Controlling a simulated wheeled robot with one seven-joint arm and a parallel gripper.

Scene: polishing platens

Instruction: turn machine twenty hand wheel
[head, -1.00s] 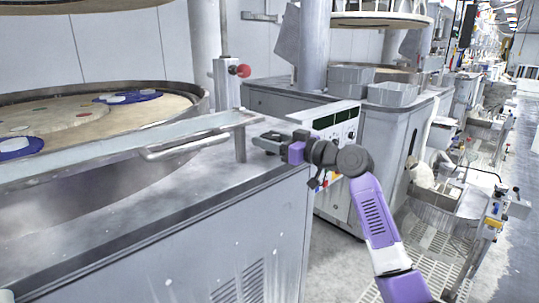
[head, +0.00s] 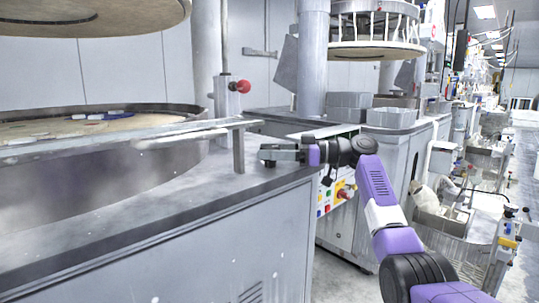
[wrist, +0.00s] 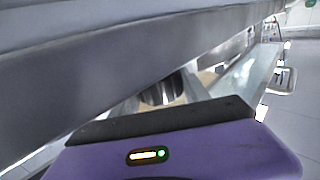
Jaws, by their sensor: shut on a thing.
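My gripper (head: 281,154) is at the end of my purple and black arm, over the corner of the near grey bench, right of a short upright bracket (head: 239,152). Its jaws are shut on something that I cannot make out. In the wrist view, the purple gripper body (wrist: 185,150) fills the bottom, and a broad grey bar (wrist: 130,65) crosses close in front. A dark ribbed round part (wrist: 163,91) shows below that bar; I cannot tell whether it is held. No hand wheel is clearly recognisable, and no label twenty can be read.
The near grey bench (head: 200,235) carries a round polishing tub (head: 120,170) and a long rail (head: 80,145). A red knob (head: 240,86) sits on a post behind. A control panel (head: 335,195) is below my arm. Grey bins (head: 391,117) stand beyond; an aisle lies right.

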